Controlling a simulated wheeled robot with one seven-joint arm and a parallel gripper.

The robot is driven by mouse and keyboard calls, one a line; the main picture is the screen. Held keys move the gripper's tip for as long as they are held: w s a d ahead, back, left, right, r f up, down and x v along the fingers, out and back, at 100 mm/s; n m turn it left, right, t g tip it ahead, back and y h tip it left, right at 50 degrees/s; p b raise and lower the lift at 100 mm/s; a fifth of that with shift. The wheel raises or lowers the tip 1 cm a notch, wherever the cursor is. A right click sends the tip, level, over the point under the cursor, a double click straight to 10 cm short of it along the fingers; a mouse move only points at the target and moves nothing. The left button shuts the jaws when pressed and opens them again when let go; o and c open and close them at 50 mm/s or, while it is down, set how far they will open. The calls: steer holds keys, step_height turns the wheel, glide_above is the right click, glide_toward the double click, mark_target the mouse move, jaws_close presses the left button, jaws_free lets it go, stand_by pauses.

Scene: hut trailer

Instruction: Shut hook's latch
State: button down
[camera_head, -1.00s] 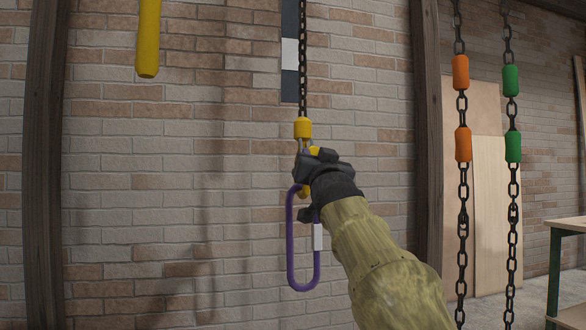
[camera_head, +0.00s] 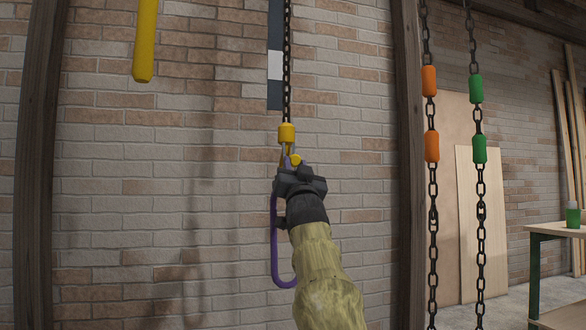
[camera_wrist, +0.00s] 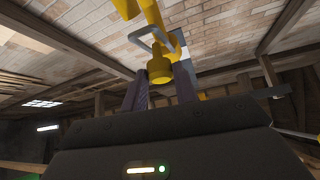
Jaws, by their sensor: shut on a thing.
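The yellow hook (camera_head: 286,134) hangs on a dark chain in front of the brick wall. Its lower part is mostly hidden behind my gripper (camera_head: 292,176). A purple carabiner (camera_head: 274,250) hangs at the hook, partly covered by my gripper and arm. In the wrist view the yellow hook body (camera_wrist: 152,14) runs down from the top, with a grey bent bar (camera_wrist: 146,42) at it, likely the latch. A short yellow cylinder (camera_wrist: 160,72) sits between the fingers of my gripper (camera_wrist: 160,92), which is shut on it. I cannot tell whether the latch is open.
A yellow bar (camera_head: 145,45) hangs at upper left. Chains with orange (camera_head: 431,146) and green (camera_head: 479,148) sleeves hang at right. A workbench (camera_head: 560,230) with a green container (camera_head: 573,215) stands at far right. Dark wooden posts flank the wall.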

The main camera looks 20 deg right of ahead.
steer(key=c, duration=1.1)
jaws_free()
steer(key=shift+s+f, duration=0.1)
steer(key=shift+s, duration=0.05)
steer(key=v, duration=1.7)
